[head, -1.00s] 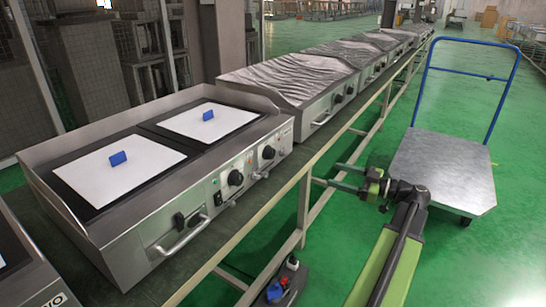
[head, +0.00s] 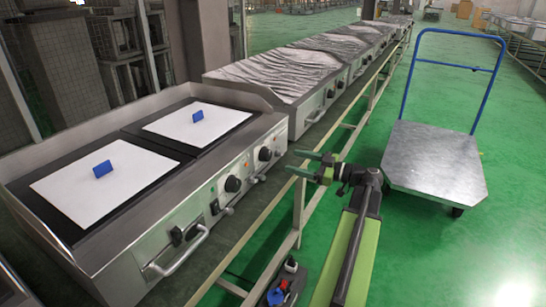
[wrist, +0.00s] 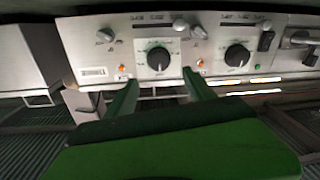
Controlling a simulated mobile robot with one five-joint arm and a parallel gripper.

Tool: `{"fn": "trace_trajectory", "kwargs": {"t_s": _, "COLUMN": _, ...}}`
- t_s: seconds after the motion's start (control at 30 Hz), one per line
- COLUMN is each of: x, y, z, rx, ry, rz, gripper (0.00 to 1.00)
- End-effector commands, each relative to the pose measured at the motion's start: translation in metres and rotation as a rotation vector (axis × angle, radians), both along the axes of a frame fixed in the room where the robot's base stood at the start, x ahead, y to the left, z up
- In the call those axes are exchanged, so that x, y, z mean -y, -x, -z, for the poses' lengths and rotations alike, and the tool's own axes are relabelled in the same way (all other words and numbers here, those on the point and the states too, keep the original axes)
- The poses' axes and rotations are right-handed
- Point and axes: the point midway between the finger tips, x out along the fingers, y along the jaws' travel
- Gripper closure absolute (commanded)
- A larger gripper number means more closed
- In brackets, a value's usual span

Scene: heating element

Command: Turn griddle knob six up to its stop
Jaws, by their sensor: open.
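In the wrist view, a steel control panel carries two round black dials, one (wrist: 159,58) at centre and one (wrist: 237,56) to its right. I cannot read which one is knob six. My gripper (wrist: 160,77) is open and empty, its green fingers apart below and to either side of the centre dial, with no contact visible. In the head view, my gripper (head: 298,163) reaches left toward the counter, near the far end of the nearest griddle (head: 110,245). That griddle's front shows two black knobs, a nearer one (head: 233,184) and a farther one (head: 265,154).
Smaller grey knobs and orange lamps sit around the dials. A bar handle (head: 178,254) sticks out of the griddle front. Covered units (head: 275,77) stand farther along the counter. A flatbed trolley (head: 435,158) stands to the right on open green floor.

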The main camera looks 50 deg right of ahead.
Motion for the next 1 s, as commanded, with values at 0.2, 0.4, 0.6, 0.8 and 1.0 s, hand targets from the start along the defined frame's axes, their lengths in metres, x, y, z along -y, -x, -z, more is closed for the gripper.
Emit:
{"fn": "trace_trajectory", "kwargs": {"t_s": 0.2, "x": -0.016, "y": -0.05, "z": 0.0, "rx": 0.0, "ry": 0.0, "rz": 0.0, "gripper": 0.37}}
{"fn": "trace_trajectory", "kwargs": {"t_s": 0.4, "x": -0.025, "y": -0.078, "z": 0.0, "rx": 0.0, "ry": 0.0, "rz": 0.002, "gripper": 0.37}}
{"fn": "trace_trajectory", "kwargs": {"t_s": 0.6, "x": -0.028, "y": -0.086, "z": 0.0, "rx": 0.0, "ry": 0.0, "rz": 0.005, "gripper": 0.37}}
{"fn": "trace_trajectory", "kwargs": {"t_s": 0.8, "x": -0.027, "y": -0.086, "z": 0.0, "rx": 0.0, "ry": 0.0, "rz": 0.005, "gripper": 0.4}}
{"fn": "trace_trajectory", "kwargs": {"t_s": 1.0, "x": -0.027, "y": -0.085, "z": 0.0, "rx": 0.0, "ry": 0.0, "rz": 0.005, "gripper": 0.66}}
